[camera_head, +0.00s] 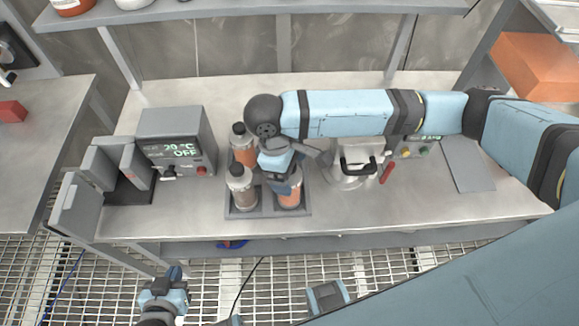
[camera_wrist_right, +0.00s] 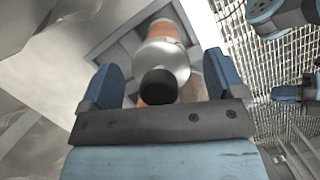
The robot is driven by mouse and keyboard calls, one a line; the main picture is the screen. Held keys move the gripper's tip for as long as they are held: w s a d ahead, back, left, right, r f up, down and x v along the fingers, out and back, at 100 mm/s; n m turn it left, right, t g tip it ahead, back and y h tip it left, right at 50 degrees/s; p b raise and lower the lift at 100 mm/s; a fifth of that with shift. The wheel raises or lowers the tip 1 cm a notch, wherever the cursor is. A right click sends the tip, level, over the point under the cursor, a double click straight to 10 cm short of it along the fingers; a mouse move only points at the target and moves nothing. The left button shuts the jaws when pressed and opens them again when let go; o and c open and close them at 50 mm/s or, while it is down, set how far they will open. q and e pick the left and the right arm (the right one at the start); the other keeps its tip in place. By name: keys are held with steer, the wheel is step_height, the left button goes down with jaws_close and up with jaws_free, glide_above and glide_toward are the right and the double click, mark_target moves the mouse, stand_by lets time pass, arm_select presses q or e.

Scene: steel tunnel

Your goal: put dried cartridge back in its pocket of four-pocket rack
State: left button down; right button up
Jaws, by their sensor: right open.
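The grey four-pocket rack (camera_head: 265,212) stands on the steel bench. A cartridge with a black cap and orange body (camera_head: 243,147) is at its back left, a grey-topped cartridge (camera_head: 241,187) at its front left, and an orange cartridge (camera_head: 290,197) at its front right. My arm hides the back-right pocket. My right gripper (camera_head: 283,180) is over the front-right cartridge. In the right wrist view its blue fingers (camera_wrist_right: 163,80) are open on either side of a black-capped cartridge (camera_wrist_right: 163,60), with gaps visible. My left gripper (camera_head: 172,280) is low, in front of the bench; its jaws are unclear.
A grey box (camera_head: 178,135) reading 20 °C OFF stands left of the rack, beside an open grey fixture (camera_head: 125,185). A device with a black handle (camera_head: 357,165) and a red-handled item (camera_head: 387,172) are to the right. The bench front right is clear.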

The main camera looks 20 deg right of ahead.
steer(key=v, duration=1.2)
steer(key=shift+p, duration=0.35)
steer(key=shift+r, duration=0.15)
